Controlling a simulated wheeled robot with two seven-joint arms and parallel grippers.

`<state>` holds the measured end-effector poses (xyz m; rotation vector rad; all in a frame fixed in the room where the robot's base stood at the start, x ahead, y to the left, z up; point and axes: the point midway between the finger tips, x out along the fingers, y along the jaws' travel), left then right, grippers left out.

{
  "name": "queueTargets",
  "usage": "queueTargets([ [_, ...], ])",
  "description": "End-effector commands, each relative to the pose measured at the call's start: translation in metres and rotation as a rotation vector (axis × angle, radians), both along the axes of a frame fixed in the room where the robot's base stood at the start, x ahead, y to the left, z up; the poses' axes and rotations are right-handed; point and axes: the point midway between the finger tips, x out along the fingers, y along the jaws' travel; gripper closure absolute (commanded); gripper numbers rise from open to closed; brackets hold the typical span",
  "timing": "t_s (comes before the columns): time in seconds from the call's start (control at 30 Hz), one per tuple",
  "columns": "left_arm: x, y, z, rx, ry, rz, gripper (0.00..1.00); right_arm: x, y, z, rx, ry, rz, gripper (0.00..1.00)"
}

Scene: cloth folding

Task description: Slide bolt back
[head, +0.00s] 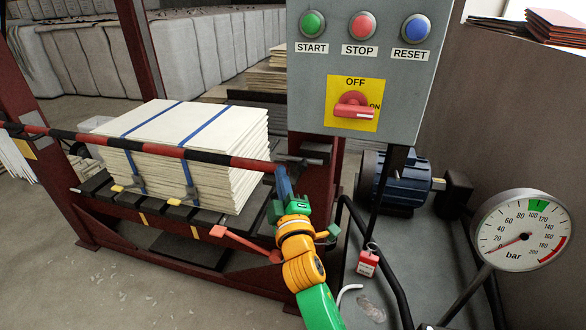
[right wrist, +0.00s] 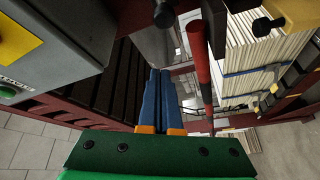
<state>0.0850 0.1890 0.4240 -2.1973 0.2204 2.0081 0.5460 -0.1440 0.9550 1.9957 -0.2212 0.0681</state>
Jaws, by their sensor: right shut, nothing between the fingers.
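The bolt seems to be the dark metal piece (head: 302,158) on the red post, by the right end of the striped bar; its details are too small to make out. The red and black striped bar (head: 150,147) lies across the front of the press opening. My right gripper (head: 282,170) is shut and empty, its blue fingers pointing up close to the bar's right end; I cannot tell whether they touch anything. In the right wrist view the blue fingers (right wrist: 160,90) lie side by side, left of the bar (right wrist: 201,70). A dark round knob (right wrist: 164,14) shows beyond them. My left gripper is out of view.
A grey control box (head: 360,60) with three buttons and a red rotary switch hangs above right. A strapped stack of pale sheets (head: 200,130) sits behind the bar. A red lever (head: 240,241) is low left of my wrist. A pressure gauge (head: 522,230) stands right.

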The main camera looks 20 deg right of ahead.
Motion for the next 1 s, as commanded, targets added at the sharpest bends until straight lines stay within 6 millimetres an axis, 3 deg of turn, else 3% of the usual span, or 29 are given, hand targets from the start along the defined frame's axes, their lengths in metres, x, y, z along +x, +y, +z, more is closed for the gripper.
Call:
queueTargets([
  [0.23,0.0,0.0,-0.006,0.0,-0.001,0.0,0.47,0.053,-0.006,0.008,0.0,-0.003,0.001,1.0],
  [0.3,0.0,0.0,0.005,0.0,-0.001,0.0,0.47,0.045,-0.02,0.003,-0.001,0.003,-0.002,1.0],
  [0.5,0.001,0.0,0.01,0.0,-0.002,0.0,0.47,0.036,-0.036,-0.008,-0.001,0.001,-0.001,1.0],
  [1.0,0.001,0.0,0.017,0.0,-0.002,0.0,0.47,0.031,-0.045,-0.009,-0.002,0.002,-0.002,1.0],
])
